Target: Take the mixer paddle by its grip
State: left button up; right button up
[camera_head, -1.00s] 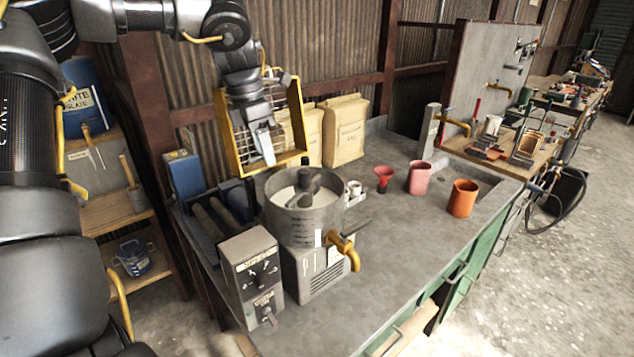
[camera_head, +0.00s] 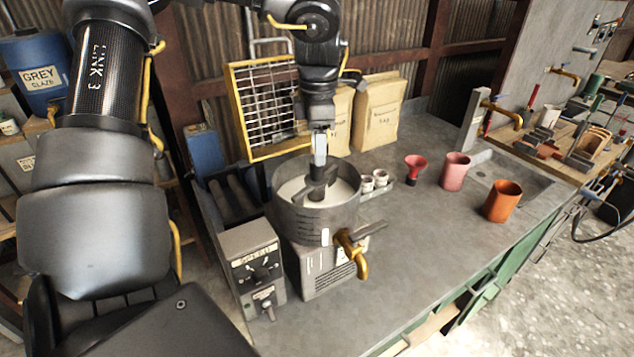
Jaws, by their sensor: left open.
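The mixer paddle (camera_head: 317,192) is dark grey and stands in the round metal mixer bowl (camera_head: 318,217), in whitish liquid. Its upper end, the grip, is largely hidden by my left gripper. My left gripper (camera_head: 319,158) comes down from above, pointing downward over the bowl, with its fingertips at the top of the paddle. It is open. I cannot tell whether the fingers are around the grip or just above it. My right gripper is not in view.
A yellow-framed wire rack (camera_head: 240,112) stands behind the bowl, near my arm. The speed control box (camera_head: 250,262) and a yellow tap (camera_head: 350,250) are in front. Small white cups (camera_head: 374,180), a red funnel (camera_head: 414,166) and an orange cup (camera_head: 502,202) stand to the right.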

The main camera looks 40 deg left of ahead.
pick_arm(q)
jog(key=shift+f, duration=0.25)
jog(key=shift+s+f, duration=0.1)
jog(key=shift+s+f+p, duration=0.15)
jog(key=shift+f+p, duration=0.25)
jog(key=shift+p, duration=0.15)
jog(key=f, duration=0.1)
jog(key=f+p, duration=0.1)
jog(key=f, duration=0.1)
jog(key=shift+a+f, duration=0.25)
jog(key=shift+f, duration=0.4)
jog(key=shift+d+r, duration=0.1)
jog(key=shift+d, duration=0.05)
jog(key=shift+c, duration=0.4)
jog(key=c, duration=0.9)
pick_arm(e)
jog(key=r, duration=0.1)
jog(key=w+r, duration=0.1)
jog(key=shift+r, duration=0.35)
